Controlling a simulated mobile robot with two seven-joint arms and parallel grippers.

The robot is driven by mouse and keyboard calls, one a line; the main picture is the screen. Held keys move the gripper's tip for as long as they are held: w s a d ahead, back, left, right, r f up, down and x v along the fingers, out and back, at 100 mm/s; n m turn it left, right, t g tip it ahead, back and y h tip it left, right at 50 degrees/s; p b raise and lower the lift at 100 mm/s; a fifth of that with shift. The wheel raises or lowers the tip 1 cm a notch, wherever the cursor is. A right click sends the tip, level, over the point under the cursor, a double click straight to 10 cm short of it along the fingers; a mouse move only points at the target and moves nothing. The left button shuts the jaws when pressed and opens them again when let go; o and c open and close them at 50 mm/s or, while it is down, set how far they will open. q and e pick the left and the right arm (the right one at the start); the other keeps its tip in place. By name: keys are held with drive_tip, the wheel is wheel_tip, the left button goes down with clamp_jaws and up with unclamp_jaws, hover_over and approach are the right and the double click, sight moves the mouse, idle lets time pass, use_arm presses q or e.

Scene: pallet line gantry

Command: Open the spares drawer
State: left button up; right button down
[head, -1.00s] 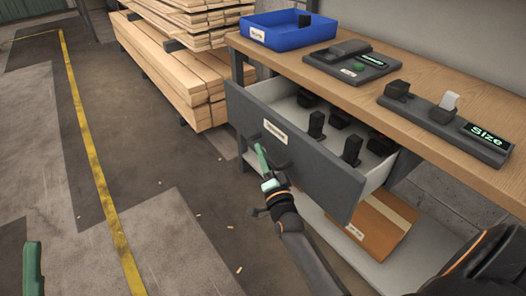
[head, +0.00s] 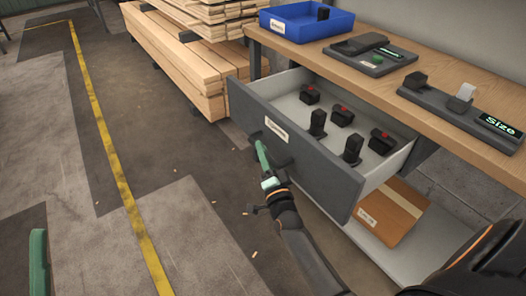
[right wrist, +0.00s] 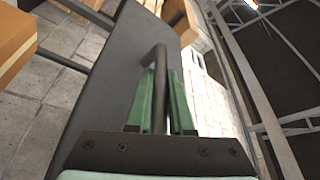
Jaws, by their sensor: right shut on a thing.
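The spares drawer (head: 300,150) is a grey drawer under the wooden workbench, with a small label on its front. It stands well out from the bench in the head view, and several black parts, some with red tops, show inside it. My right gripper (head: 262,158) is at the drawer front, shut on the dark bar handle (right wrist: 160,85). The right wrist view shows the handle between the green fingers (right wrist: 162,100). A green finger of my left gripper (head: 38,262) shows at the left edge of the head view, away from the drawer; its jaw state is unclear.
On the bench top (head: 350,75) stand a blue bin (head: 305,28), a grey tray device (head: 365,55) and a device reading "Size" (head: 470,110). A cardboard box (head: 388,212) lies on the lower shelf. Stacked timber (head: 180,65) stands behind.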

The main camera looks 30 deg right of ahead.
drive_tip(key=shift+f, duration=0.1)
drive_tip(key=c, duration=0.8)
unclamp_jaws()
use_arm(q)
drive_tip(key=shift+r, duration=0.1)
use_arm(e)
drive_tip(key=shift+s+a, duration=0.15)
drive_tip(key=shift+s, duration=0.4)
use_arm(q)
drive_tip(key=w+f+n+y, duration=0.1)
drive_tip(key=w+f+n+y+p, duration=0.1)
drive_tip(key=y, duration=0.1)
drive_tip(key=w+f+n+y+p, duration=0.1)
drive_tip(key=w+f+y, duration=0.1)
drive_tip(key=shift+a+n, duration=0.3)
drive_tip(key=shift+a, duration=0.05)
use_arm(e)
drive_tip(key=v, duration=1.1)
drive_tip(key=shift+s, duration=0.2)
use_arm(q)
drive_tip(key=shift+r, duration=0.1)
